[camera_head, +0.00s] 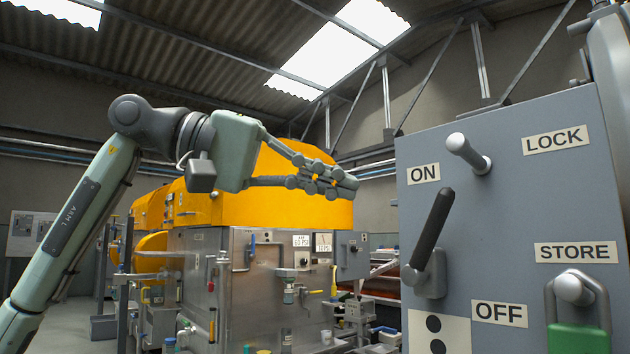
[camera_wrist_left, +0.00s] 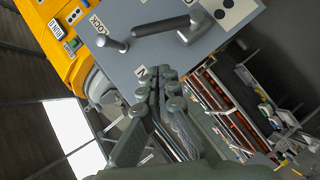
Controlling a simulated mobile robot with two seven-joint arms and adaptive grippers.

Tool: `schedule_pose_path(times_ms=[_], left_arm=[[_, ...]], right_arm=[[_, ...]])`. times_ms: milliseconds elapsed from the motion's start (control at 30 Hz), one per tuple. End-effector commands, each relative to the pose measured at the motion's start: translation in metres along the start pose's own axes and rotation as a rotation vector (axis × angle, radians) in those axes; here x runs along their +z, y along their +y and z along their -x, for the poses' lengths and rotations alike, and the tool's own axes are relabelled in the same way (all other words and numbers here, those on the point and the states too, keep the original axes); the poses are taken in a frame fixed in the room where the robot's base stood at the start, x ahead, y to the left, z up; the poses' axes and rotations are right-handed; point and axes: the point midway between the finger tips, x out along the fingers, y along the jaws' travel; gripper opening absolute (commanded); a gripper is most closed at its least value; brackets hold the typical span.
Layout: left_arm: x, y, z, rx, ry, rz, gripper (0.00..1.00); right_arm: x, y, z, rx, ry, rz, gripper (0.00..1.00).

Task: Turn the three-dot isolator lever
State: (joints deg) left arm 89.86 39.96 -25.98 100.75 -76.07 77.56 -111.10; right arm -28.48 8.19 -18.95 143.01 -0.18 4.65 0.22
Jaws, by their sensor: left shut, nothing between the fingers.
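The isolator lever (camera_head: 432,230) is a black handle on a grey bracket on the grey panel (camera_head: 500,235) at the right of the head view. It leans up and to the right, between the ON label (camera_head: 423,174) and the OFF label (camera_head: 499,313). A pale plate (camera_head: 455,332) with black dots sits below it; two dots show before the frame cuts it off. The lever also shows at the top of the left wrist view (camera_wrist_left: 160,24). My left gripper (camera_head: 345,187) is shut and empty, left of the panel and apart from the lever. My right gripper is out of view.
A peg (camera_head: 468,152) sticks out near the LOCK label (camera_head: 556,139). A green padlock (camera_head: 578,338) hangs on a peg by the STORE label (camera_head: 576,252). Yellow-topped machinery (camera_head: 290,205) stands behind my left gripper. Open air separates the gripper from the lever in the picture.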

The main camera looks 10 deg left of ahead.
Motion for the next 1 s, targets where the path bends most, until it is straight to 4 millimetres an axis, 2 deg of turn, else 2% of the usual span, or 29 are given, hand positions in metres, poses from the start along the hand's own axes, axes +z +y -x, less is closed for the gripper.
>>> schedule_pose_path(times_ms=[33, 200, 400, 600, 1000], left_arm=[[0.001, 0.0, -0.013, 0.001, -0.004, -0.001, 0.0], [0.001, 0.0, -0.047, 0.0, -0.003, -0.001, 0.0], [0.021, -0.001, -0.066, 0.0, -0.001, -0.001, 0.0], [0.028, 0.0, -0.073, 0.0, 0.0, 0.0, 0.0], [0.029, 0.001, -0.073, -0.003, 0.0, -0.003, 0.0]], right_arm=[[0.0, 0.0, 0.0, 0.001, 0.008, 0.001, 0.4], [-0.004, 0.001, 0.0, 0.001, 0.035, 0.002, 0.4], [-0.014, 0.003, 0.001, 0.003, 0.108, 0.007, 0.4], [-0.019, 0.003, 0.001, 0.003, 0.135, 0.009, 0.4], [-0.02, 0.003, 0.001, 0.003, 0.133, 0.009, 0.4]])
